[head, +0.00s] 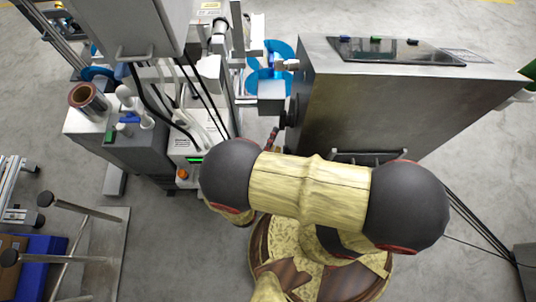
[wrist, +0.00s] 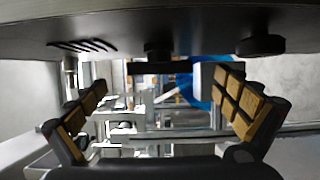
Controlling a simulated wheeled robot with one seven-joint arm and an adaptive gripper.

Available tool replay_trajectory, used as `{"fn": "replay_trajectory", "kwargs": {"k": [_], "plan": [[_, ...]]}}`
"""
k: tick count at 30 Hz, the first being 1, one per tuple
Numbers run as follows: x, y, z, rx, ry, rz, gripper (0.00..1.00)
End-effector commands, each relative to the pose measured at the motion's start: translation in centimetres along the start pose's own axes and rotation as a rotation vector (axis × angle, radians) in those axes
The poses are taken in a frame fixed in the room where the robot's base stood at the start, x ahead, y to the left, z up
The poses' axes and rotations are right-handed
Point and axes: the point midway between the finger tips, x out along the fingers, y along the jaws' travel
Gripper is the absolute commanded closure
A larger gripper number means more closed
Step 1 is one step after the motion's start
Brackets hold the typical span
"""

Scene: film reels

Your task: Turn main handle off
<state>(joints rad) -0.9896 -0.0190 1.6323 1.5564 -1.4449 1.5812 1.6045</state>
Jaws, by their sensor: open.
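A black handle (wrist: 160,66) with a short stem and crossbar sticks out from the side of a grey metal cabinet in the wrist view. It lies between the fingers of my gripper (wrist: 161,86), near the level of the fingertips. My gripper is open, with wood-coloured pads, and no finger visibly touches the handle. In the head view the cabinet (head: 345,110) stands right of centre, with a dark knob-like part (head: 291,112) on its left side. I cannot tell whether that is the same handle. My arm hides much of the area below it.
A round black knob (wrist: 262,45) sits right of the handle on the same cabinet side. Blue reels (head: 268,85) and a metal frame stand left of the cabinet. A grey machine (head: 125,150) with cables stands further left.

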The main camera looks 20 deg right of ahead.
Motion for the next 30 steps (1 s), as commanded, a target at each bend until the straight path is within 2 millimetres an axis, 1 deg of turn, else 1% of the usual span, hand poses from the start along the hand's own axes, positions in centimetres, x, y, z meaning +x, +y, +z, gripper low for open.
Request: {"fn": "replay_trajectory", "kwargs": {"k": [1, 9, 15, 21, 30], "plan": [[-0.8, 0.0, -0.1, 0.000, 0.005, 0.000, 0.00], [-4.2, 0.0, -0.2, 0.000, 0.005, 0.000, 0.00], [-6.1, 0.0, -0.1, -0.001, 0.003, 0.000, 0.00], [-7.0, 0.0, 0.0, -0.001, 0.000, 0.000, 0.00], [-7.0, 0.0, 0.0, -0.001, -0.001, 0.000, 0.00]]}}
